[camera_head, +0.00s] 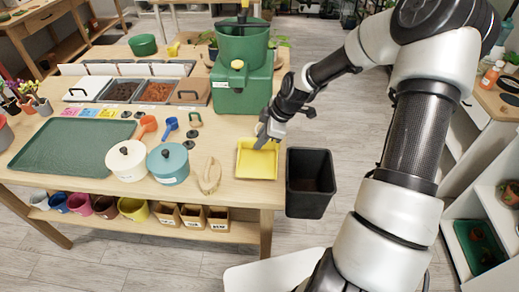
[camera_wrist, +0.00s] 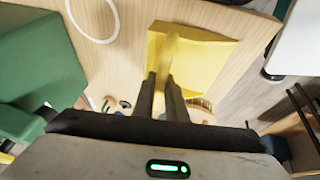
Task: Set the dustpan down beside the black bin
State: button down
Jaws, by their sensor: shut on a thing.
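The yellow dustpan (camera_head: 257,164) is at the right end of the wooden table, in line with the table's right edge. It looks level and on or just above the tabletop; I cannot tell whether it touches. The black bin (camera_head: 310,184) is open-topped and stands just right of the table edge, a small gap from the dustpan. My gripper (camera_head: 264,139) comes in from behind the dustpan. In the wrist view my gripper (camera_wrist: 161,88) is shut on the handle of the dustpan (camera_wrist: 204,58), whose pan lies beyond the fingers.
A green machine (camera_head: 240,88) stands just behind and left of the dustpan. A wooden-backed brush (camera_head: 209,176), a teal pot (camera_head: 168,164) and a white pot (camera_head: 126,160) are to its left. A green tray (camera_head: 72,148) lies farther left. Bare tabletop lies in front of the dustpan.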

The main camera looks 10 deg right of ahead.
aim_at(260, 155)
jog(key=shift+f, duration=1.7)
jog(key=shift+f, duration=0.2)
jog(key=c, duration=1.8)
grip_release()
jog(key=shift+o, duration=0.2)
jog(key=shift+r, duration=0.3)
jog(key=p+v, duration=0.1)
jog(key=v, duration=1.1)
jog(key=shift+f, duration=0.1)
